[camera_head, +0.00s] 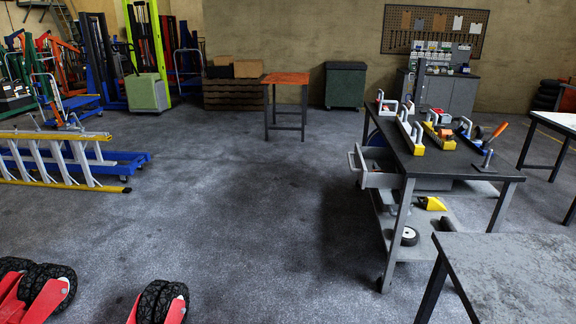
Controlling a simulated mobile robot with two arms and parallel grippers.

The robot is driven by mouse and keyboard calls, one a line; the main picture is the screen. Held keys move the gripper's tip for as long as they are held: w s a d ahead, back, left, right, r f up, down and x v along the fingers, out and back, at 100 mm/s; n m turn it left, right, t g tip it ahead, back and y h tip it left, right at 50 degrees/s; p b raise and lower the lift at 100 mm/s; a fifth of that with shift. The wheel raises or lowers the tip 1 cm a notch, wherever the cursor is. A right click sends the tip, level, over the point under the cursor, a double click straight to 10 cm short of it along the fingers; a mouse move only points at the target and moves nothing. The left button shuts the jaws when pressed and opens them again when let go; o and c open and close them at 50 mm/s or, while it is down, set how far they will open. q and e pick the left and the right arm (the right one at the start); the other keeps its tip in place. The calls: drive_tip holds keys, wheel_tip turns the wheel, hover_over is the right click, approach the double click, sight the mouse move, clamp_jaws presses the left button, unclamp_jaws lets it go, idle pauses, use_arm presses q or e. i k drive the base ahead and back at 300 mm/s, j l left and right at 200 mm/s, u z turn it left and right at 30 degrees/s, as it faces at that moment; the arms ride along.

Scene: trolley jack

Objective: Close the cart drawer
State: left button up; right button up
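The grey cart (420,160) stands at the right, on casters, with several tools and grey-handled items on its dark top. Its drawer (380,180) sticks out from the left side, under the top, toward the open floor. The drawer is open, and a pale handle (353,162) shows at its outer end. The inside of the drawer is partly hidden by the cart top, and I cannot tell what it holds. Neither of my grippers is in view.
A grey table (515,275) fills the lower right corner, close to the cart. Red wheeled equipment (160,305) stands at the lower left. A yellow ladder (55,150) lies at the left. A small orange-topped table (286,79) stands farther back. The middle floor is clear.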

sight(365, 157)
drive_tip(key=i+j+z, duration=0.25)
drive_tip(key=i+z, duration=0.15)
drive_tip(key=i, duration=0.15)
drive_tip(key=i+j+z, duration=0.45)
drive_tip(key=i+z, duration=0.2)
drive_tip(key=z, duration=0.2)
drive_tip(key=i+j+z, duration=0.2)
drive_tip(key=z, duration=0.2)
